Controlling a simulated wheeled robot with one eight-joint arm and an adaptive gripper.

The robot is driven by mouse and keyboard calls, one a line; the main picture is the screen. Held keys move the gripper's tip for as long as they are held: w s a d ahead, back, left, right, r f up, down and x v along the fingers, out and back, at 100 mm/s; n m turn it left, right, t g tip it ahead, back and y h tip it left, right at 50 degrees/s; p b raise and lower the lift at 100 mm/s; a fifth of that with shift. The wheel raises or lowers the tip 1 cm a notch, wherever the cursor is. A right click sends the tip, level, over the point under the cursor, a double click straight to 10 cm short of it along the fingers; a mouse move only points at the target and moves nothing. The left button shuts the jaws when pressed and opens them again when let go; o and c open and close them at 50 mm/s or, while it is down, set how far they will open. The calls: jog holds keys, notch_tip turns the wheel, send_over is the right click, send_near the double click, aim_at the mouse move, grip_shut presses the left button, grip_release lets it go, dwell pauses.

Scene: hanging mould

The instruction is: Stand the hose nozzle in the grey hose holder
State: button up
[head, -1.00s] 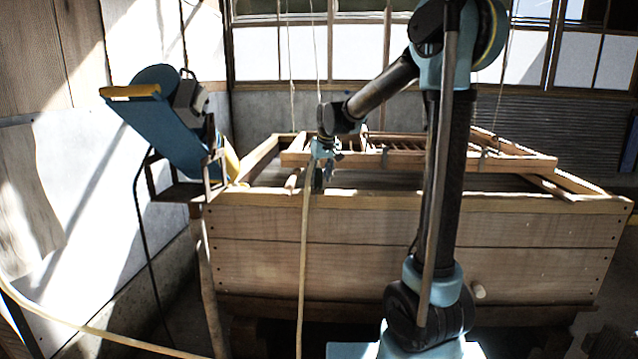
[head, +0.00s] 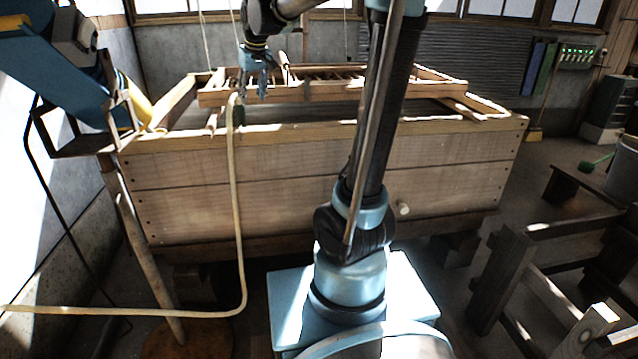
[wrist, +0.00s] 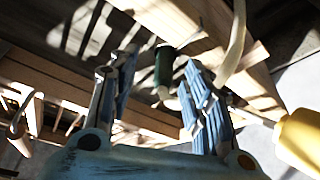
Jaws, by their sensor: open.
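The hose nozzle (head: 239,115), dark green, shows at the near left rim of the wooden vat, at the upper end of the cream hose (head: 237,190). It also shows as a green cylinder in the wrist view (wrist: 164,66), beyond and between my fingers and apart from them. My gripper (head: 262,95) is open and empty, above and right of the nozzle in the head view. Both blue fingers show spread in the wrist view (wrist: 158,95). I cannot make out the grey hose holder or tell whether the nozzle is seated in it.
The wooden vat (head: 320,160) fills the middle, with a slatted wooden frame (head: 340,92) across its top. A blue machine (head: 50,75) stands at the left; its yellow part also shows in the wrist view (wrist: 300,140). Dark wooden stands (head: 540,260) are at the right.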

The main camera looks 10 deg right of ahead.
jog(key=s+d+f+m, duration=0.1)
jog(key=s+d+f, duration=0.5)
jog(key=s, duration=0.5)
jog(key=s+d+f+m+g+h, duration=0.1)
jog(key=s+d+f+m, duration=0.1)
jog(key=s+d+f, duration=0.4)
jog(key=s+d+f+m, duration=0.1)
jog(key=s+d+f, duration=0.6)
jog(key=s, duration=0.9)
notch_tip(320, 180, down, 4)
jog(key=shift+s+r+g+h, duration=0.15)
jog(key=shift+s+g+h, duration=0.15)
jog(key=shift+g+h, duration=0.1)
